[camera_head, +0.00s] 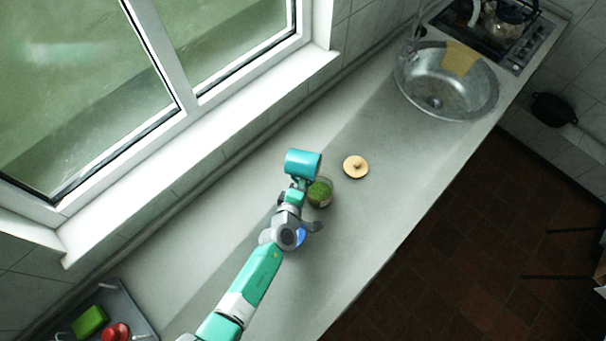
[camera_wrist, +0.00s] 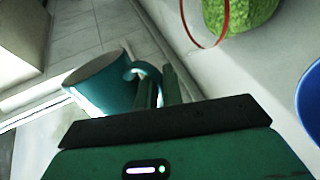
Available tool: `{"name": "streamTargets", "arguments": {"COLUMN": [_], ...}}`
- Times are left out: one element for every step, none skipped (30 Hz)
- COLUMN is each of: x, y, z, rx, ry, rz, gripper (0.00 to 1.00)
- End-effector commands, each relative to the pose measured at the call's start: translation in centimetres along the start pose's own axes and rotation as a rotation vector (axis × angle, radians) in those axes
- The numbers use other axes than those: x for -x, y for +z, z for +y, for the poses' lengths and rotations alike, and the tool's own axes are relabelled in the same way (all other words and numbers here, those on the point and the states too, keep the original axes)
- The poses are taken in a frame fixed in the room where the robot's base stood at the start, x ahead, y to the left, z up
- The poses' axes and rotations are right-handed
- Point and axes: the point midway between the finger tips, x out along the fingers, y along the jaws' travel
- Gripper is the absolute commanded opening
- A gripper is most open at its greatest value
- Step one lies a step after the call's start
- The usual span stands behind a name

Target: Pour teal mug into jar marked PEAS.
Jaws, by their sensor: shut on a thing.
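The teal mug (camera_head: 301,161) is held above the counter, tilted well over on its side, beside and close to the jar. My gripper (camera_head: 297,184) is shut on the mug's handle; the wrist view shows the mug (camera_wrist: 106,88) with its handle between my fingers (camera_wrist: 166,88). A glass jar (camera_head: 319,193) with green contents stands open on the counter, just right of my gripper. Part of the jar with its green contents (camera_wrist: 245,14) shows at the top of the wrist view. I cannot read any label on it, and the mug's contents cannot be made out.
A round wooden lid (camera_head: 355,167) lies on the counter right of the jar. A blue object (camera_head: 301,237) is partly hidden under my arm. A tray (camera_head: 133,302) with green and red items is at lower left. The sink (camera_head: 447,92) is at upper right, the window at left.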

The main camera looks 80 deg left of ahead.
Motion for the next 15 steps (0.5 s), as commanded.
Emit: {"name": "streamTargets", "arguments": {"x": [-0.05, -0.08, -0.12, -0.11, -0.09, -0.07, -0.06, -0.05, -0.03, -0.03, -0.01, 0.00, 0.01, 0.02, 0.03], "y": [0.00, -0.03, -0.05, -0.08, -0.09, -0.12, -0.14, -0.16, -0.18, -0.19, -0.20, -0.21, -0.22, -0.23, -0.25], "z": [0.09, 0.02, -0.05, -0.05, -0.01, 0.01, 0.03, 0.05, 0.09, 0.12, 0.14, 0.15, 0.16, 0.18, 0.21], "rx": [-0.019, -0.032, -0.049, -0.057, -0.061, -0.068, -0.074, -0.080, -0.088, -0.093, -0.099, -0.106, -0.111, -0.116, -0.123], "ry": [0.000, 0.000, 0.000, -0.001, -0.001, -0.001, -0.001, -0.001, -0.001, -0.002, -0.002, -0.003, -0.003, -0.004, -0.004], "rz": [0.006, 0.011, 0.016, 0.019, 0.020, 0.023, 0.025, 0.027, 0.030, 0.031, 0.033, 0.035, 0.037, 0.039, 0.041], "gripper": [0.00, 0.00, 0.00, 0.00, 0.00, 0.00, 0.00, 0.00, 0.00, 0.00, 0.00, 0.00, 0.00, 0.00, 0.00]}}
